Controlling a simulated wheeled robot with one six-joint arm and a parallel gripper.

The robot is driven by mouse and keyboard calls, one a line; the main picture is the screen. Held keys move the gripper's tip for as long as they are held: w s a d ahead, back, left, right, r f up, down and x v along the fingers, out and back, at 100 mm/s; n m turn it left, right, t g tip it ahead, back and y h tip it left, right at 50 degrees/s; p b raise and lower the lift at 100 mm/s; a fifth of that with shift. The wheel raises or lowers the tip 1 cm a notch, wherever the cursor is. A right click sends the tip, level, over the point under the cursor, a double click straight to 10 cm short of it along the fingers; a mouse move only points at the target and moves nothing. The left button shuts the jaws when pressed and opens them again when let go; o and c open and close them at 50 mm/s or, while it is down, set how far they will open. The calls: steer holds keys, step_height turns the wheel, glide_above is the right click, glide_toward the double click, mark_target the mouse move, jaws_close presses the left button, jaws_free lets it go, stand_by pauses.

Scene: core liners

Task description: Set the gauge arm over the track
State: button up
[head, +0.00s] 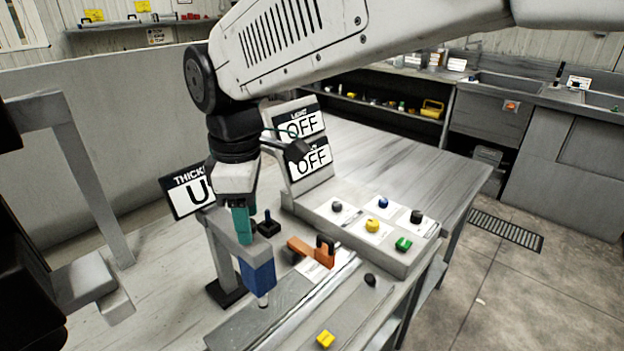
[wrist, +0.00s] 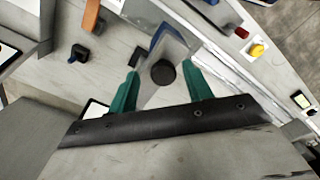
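In the wrist view a dark round knob (wrist: 163,73) sits on the grey arm, with a blue part (wrist: 165,36) beyond. My gripper (head: 240,222) has its teal fingers on either side of the arm; they also show in the wrist view (wrist: 162,78). I cannot tell whether both fingers touch it.
An orange bracket (head: 312,252) stands near the track's far end. A black-knobbed block (head: 267,225) and a THICK sign (head: 186,191) are near the gauge.

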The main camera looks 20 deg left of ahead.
steer(key=shift+r, duration=3.9)
